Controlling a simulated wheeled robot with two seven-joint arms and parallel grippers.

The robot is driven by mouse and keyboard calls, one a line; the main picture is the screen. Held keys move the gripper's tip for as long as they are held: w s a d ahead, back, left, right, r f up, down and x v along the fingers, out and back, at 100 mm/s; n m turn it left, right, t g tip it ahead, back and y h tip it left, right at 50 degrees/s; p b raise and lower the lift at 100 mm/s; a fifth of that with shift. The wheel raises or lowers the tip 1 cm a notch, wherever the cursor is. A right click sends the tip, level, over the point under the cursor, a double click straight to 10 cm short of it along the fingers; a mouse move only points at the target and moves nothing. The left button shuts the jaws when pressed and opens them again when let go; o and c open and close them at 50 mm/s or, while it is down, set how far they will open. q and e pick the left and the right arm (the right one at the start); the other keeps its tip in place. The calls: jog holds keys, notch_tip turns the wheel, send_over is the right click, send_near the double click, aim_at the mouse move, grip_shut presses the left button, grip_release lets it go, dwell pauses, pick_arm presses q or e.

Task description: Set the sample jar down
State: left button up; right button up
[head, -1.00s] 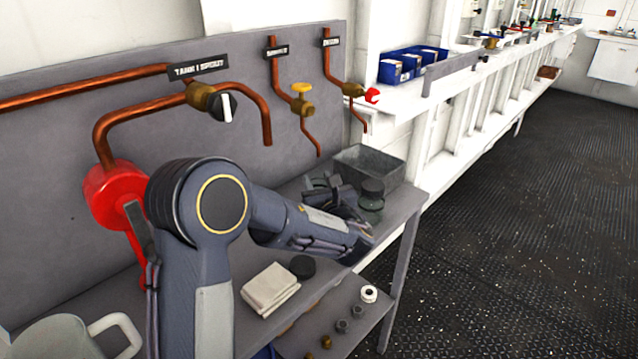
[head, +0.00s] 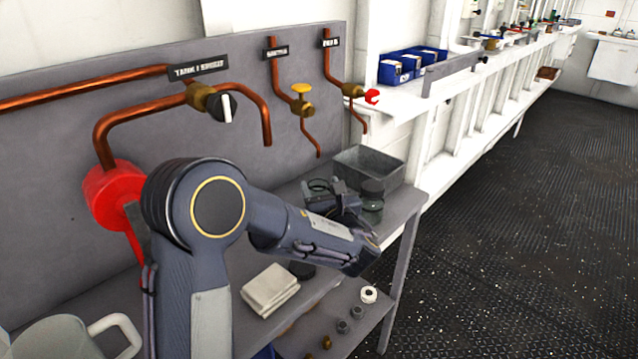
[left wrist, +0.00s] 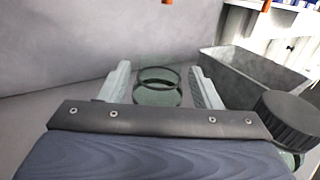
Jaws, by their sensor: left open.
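A clear open glass jar (left wrist: 158,90) stands between the two fingers of my left gripper (left wrist: 160,88) in the left wrist view. The fingers are spread, with a gap on each side of the jar. In the head view the jar's dark rim (head: 318,184) shows just beyond my left gripper (head: 328,192), low over the bench; its lower part is hidden. A second jar with a black lid (head: 372,193) stands just right of the gripper, and its lid (left wrist: 287,118) is near in the left wrist view. My right gripper is not in view.
A grey metal bin (head: 392,172) stands behind the jars. A folded cloth (head: 270,290), a dark disc (head: 302,270) and a mug (head: 65,338) are on the bench. Copper pipes with valves (head: 302,106) run along the back panel. Small parts (head: 343,326) sit on the lower shelf.

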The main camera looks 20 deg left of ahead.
pick_arm(q)
jog(key=v, duration=0.9)
jog(key=shift+s+d, duration=0.2)
jog(key=shift+s, duration=0.05)
